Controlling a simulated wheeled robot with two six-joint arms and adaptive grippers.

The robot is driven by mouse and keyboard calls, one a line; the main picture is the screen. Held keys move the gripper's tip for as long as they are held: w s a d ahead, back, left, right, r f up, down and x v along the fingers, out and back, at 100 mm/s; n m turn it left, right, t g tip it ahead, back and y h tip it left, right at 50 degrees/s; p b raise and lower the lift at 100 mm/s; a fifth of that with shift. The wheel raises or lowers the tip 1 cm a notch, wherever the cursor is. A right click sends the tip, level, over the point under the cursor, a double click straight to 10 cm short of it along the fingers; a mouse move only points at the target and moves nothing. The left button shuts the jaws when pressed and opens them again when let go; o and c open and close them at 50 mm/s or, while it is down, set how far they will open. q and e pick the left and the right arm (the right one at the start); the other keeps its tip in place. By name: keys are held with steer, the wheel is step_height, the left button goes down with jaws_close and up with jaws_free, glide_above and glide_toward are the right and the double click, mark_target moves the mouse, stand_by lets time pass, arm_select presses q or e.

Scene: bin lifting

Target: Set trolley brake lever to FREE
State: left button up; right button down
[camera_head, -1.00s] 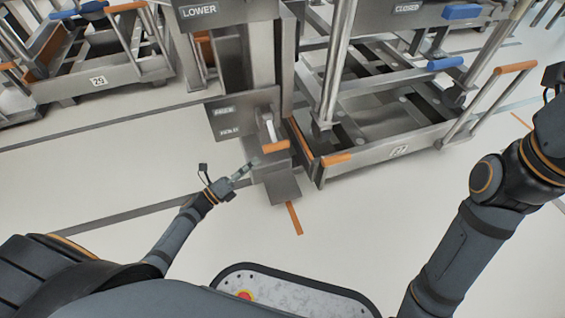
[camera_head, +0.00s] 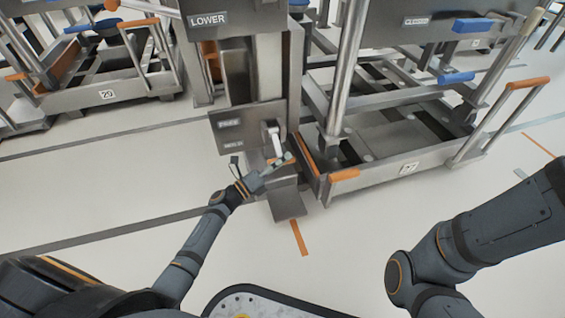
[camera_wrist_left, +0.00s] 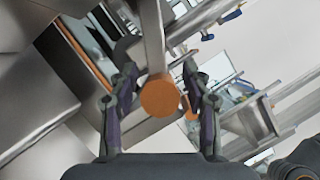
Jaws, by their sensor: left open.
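The brake lever (camera_head: 272,137) is a pale grey arm with an orange grip, on the low front of the grey trolley column. Beside it is a dark panel (camera_head: 236,124) with two small labels, too blurred to read surely. My left gripper (camera_head: 282,163) is at the lever's orange end, partly covering it in the head view. In the left wrist view, the round orange grip end (camera_wrist_left: 160,96) appears between the two open fingers of my left gripper (camera_wrist_left: 160,72). I cannot tell whether either finger touches it. My right gripper is out of view.
A grey plate (camera_head: 287,203) juts out below the lever. A low trolley frame (camera_head: 375,180) with orange and blue grips stands to the right. Another trolley (camera_head: 107,94) stands behind on the left. The pale floor (camera_head: 95,190) in front is clear.

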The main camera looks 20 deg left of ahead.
arm_select(q)
steer(key=shift+w+d, duration=0.1)
steer(key=shift+w, duration=0.05)
steer(key=shift+c, duration=0.4)
jaws_close()
steer(key=shift+r, duration=0.1)
